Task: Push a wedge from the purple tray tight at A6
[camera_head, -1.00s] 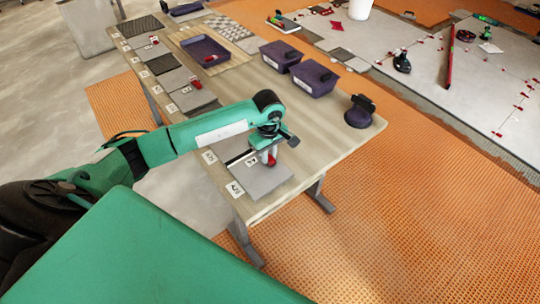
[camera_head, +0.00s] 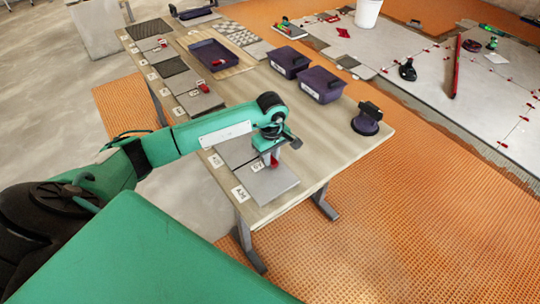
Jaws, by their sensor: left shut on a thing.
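The purple tray (camera_head: 236,56) lies on the table, with a red wedge (camera_head: 217,62) in it. My left gripper (camera_head: 272,157) points down over the grey tiles at the near end of the table. It is shut on a small red wedge (camera_head: 274,161), whose lower end is at or just above the tile joint; I cannot tell if it touches. The near tile (camera_head: 272,184) has a small label (camera_head: 257,164) on its far edge, beside the gripper. The far tile (camera_head: 237,151) is partly behind my arm. The labels are too small to read surely. My right gripper is not in view.
Two purple boxes (camera_head: 321,84) and a dark purple handled tool (camera_head: 367,119) stand on the table (camera_head: 336,145) to the right. More tiles with red wedges (camera_head: 203,88) lie farther along the left edge. Table to the gripper's right is clear.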

